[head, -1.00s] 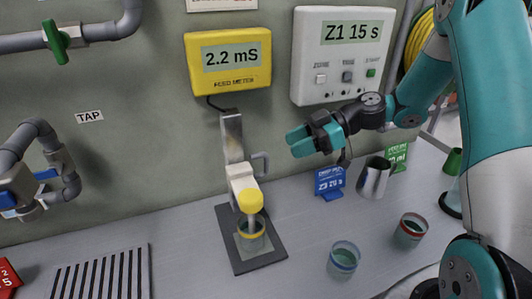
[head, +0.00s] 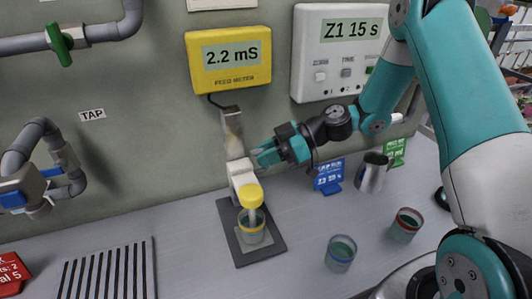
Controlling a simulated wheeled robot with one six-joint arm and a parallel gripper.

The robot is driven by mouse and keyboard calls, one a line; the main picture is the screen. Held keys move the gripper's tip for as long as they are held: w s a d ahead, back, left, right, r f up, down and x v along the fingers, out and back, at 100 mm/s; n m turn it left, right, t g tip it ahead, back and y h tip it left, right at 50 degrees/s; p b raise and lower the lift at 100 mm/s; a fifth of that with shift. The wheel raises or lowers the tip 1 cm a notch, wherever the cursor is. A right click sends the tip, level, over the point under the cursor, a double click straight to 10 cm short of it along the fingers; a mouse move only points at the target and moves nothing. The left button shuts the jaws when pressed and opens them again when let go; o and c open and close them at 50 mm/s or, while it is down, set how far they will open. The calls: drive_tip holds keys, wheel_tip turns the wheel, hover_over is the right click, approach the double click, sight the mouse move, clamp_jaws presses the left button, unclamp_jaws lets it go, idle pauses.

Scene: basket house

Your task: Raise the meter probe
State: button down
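The meter probe (head: 250,195) has a yellow head on a white carriage (head: 241,172) on an upright metal stand. Its lower end is down inside a clear cup (head: 252,234) on the stand's dark base. A yellow feed meter (head: 228,60) on the wall reads 2.2 mS. My gripper (head: 262,153) is just right of the carriage, pointing left, at about the height of the stand's side handle. Its teal fingers overlap the handle area, so the handle is hidden. I cannot tell whether the fingers touch it or how far apart they are.
Two cups, one blue-rimmed (head: 341,253) and one red-rimmed (head: 405,225), stand on the bench at right. A metal jug (head: 371,173) stands behind them by blue (head: 329,175) and green cards. A drain grille (head: 106,268) lies left. A timer box (head: 339,50) hangs above.

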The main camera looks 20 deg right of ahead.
drive_tip(key=r, duration=0.2)
drive_tip(key=r+p, duration=0.1)
drive_tip(key=r, duration=0.5)
drive_tip(key=shift+w+d, duration=0.1)
drive_tip(key=shift+w, duration=0.15)
drive_tip(key=shift+r, duration=0.1)
drive_tip(key=c, duration=1.1)
unclamp_jaws()
drive_tip(key=shift+p, duration=0.3)
drive_tip(key=shift+c, duration=0.2)
drive_tip(key=shift+s, duration=0.1)
drive_tip(key=p+v, duration=0.3)
drive_tip(key=v, duration=1.4)
drive_tip(key=shift+d, duration=0.2)
